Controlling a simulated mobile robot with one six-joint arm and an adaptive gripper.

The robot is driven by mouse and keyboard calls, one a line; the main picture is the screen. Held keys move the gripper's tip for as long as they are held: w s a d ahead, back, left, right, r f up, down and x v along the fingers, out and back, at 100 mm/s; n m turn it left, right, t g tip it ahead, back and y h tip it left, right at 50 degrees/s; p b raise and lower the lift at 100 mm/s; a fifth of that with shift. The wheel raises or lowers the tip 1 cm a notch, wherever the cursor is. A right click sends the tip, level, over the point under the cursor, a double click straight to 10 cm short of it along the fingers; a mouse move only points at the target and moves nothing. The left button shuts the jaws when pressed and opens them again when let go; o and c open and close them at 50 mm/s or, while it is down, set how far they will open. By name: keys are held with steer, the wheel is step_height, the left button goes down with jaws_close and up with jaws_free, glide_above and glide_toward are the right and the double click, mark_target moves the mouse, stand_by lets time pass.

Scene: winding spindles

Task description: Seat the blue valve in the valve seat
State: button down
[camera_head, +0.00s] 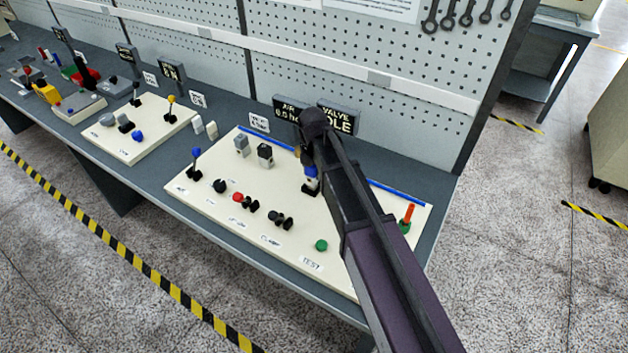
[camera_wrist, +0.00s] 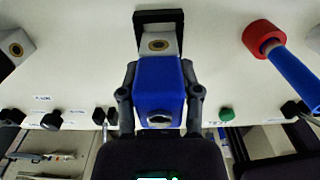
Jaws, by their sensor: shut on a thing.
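The blue valve (camera_wrist: 158,82) is a blue block with a round metal end, held between the two fingers of my gripper (camera_wrist: 160,98) in the wrist view. Just beyond it is a pale grey block with a brass-ringed hole (camera_wrist: 159,44), inside a black bracket (camera_wrist: 158,16); this looks like the valve seat. I cannot tell whether the valve touches it. In the head view the blue valve (camera_head: 312,171) shows above a black base (camera_head: 311,190). My arm hides part of the area, and the fingertips are hard to make out there.
The cream panel (camera_head: 215,208) carries a blue-knobbed lever (camera_head: 196,154), a red knob (camera_head: 238,197), a green button (camera_head: 321,245) and an orange rod (camera_head: 409,213). A red ring with a blue rod (camera_wrist: 290,70) stands right in the wrist view. Display boxes (camera_head: 290,106) stand behind.

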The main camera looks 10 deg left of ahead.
mark_target(313, 179)
steer(key=shift+f+b, duration=1.15)
steer(key=shift+f, duration=0.3)
steer(key=shift+f, duration=0.1)
steer(key=shift+c, duration=1.5)
jaws_free()
step_height(313, 179, up, 12)
steer(key=p, duration=1.2)
